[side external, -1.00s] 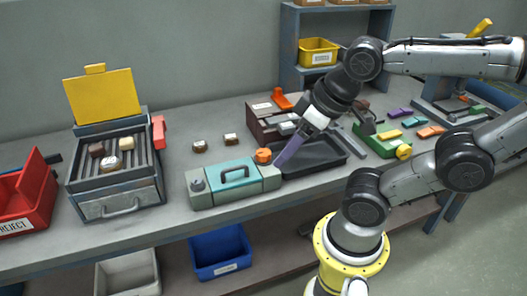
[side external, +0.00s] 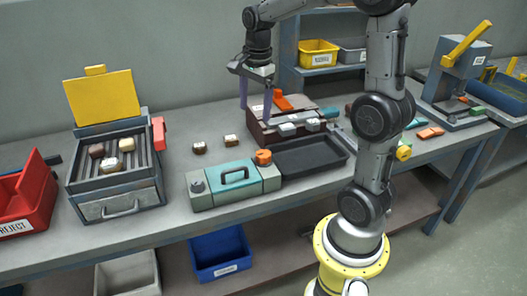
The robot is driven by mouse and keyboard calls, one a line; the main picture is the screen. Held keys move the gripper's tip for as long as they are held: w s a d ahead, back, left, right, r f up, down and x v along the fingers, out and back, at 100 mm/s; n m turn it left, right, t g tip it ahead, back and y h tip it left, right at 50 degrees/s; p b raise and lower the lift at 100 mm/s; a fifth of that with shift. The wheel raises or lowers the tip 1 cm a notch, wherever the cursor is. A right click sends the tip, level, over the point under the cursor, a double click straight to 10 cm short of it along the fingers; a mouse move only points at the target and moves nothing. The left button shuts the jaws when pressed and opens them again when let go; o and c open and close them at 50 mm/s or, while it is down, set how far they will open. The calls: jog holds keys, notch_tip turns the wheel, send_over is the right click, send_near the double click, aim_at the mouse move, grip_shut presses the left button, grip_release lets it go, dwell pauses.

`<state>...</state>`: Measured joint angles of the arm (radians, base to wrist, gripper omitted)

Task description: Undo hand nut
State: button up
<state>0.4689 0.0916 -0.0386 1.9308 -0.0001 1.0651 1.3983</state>
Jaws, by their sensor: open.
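An orange round knob (side external: 263,157), which looks like the hand nut, sits on the right end of a grey fixture with a teal cover (side external: 237,175) and dark handle. My gripper (side external: 256,108) is open, with its two purple fingers pointing down and spread apart. It appears above and behind the knob, near the left end of a dark brown box, and holds nothing. A yellow knob (side external: 404,153) also shows at the right, partly behind my arm; I cannot tell which knob the task names.
A dark empty tray (side external: 335,160) lies right of the fixture. The brown box (side external: 262,137) with grey blocks and an orange piece stands behind it. A grey heater with a raised yellow lid (side external: 103,97) and a red reject bin (side external: 42,195) are at left.

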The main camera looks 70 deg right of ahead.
jog(key=m, duration=0.1)
send_over(264, 154)
notch_tip(264, 154, down, 4)
jog(key=shift+g, duration=0.4)
notch_tip(264, 154, down, 13)
jog(key=shift+f, duration=0.2)
grip_shut()
